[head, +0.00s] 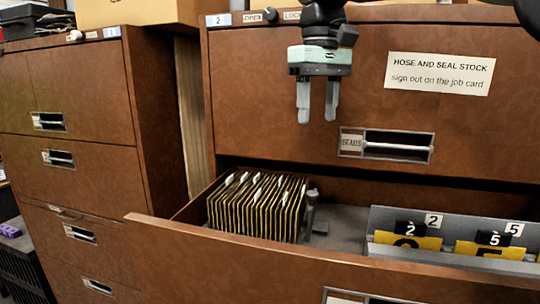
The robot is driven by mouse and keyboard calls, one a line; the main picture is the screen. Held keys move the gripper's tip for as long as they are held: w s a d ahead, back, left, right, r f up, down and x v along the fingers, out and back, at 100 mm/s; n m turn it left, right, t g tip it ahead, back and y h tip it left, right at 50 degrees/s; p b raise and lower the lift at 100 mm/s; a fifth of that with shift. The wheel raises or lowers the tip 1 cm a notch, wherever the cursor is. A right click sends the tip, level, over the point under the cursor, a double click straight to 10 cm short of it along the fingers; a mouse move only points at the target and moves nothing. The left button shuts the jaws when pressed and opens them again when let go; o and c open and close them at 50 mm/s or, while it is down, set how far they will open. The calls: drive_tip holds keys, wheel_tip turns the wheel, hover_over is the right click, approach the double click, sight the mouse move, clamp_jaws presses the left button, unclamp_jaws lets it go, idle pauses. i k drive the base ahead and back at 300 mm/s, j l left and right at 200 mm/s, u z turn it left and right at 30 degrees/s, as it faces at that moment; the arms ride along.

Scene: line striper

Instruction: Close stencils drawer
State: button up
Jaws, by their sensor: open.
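An open drawer (250,262) of the brown filing cabinet is pulled out toward me at the bottom. Its handle with a label holder (368,297) is cut off by the lower picture edge. Inside stand a row of upright file folders (257,206) at left and yellow number stencils (408,241) in a grey divider at right. The drawer's own label cannot be read. My gripper (317,112) is open and empty, fingers pointing down, in front of the shut upper drawer and above the open one. It appears apart from both drawers.
The shut upper drawer (270,90) has a BEADS label, a recessed handle (398,145) and a paper sign (439,74). A second brown cabinet (70,90) with several drawers stands at left. Cardboard boxes (140,12) lie on top. A dark crate (22,262) sits at lower left.

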sight(241, 240)
drive_tip(key=k, duration=0.9)
